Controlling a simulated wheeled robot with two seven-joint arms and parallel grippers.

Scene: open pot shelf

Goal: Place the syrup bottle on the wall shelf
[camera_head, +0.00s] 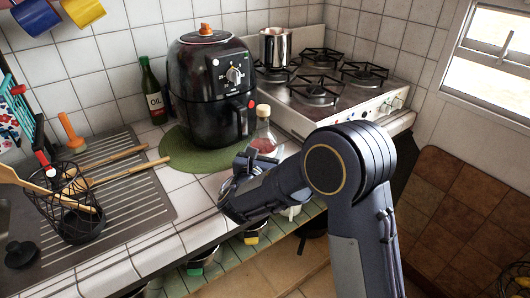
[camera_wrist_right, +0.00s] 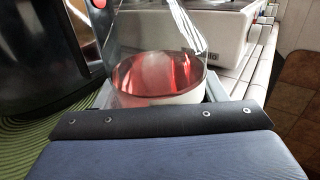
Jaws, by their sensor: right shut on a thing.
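The syrup bottle (camera_head: 264,143) is clear, with red liquid inside and a light stopper. It stands upright at the counter's front, right of the black air fryer. My right gripper (camera_head: 257,159) reaches it from the front and is shut on its lower part. In the right wrist view the clear bottle (camera_wrist_right: 160,75) sits between the fingers (camera_wrist_right: 158,95), with the red liquid low inside. I cannot tell whether its base touches the counter. No wall shelf shows clearly. My left gripper is not in view.
The air fryer (camera_head: 209,88) stands on a green mat (camera_head: 190,155), close to the bottle's left. A gas stove (camera_head: 315,105) with a metal pot (camera_head: 275,47) is behind. A drainboard with a wire utensil holder (camera_head: 67,205) is left. Mugs (camera_head: 84,11) hang upper left.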

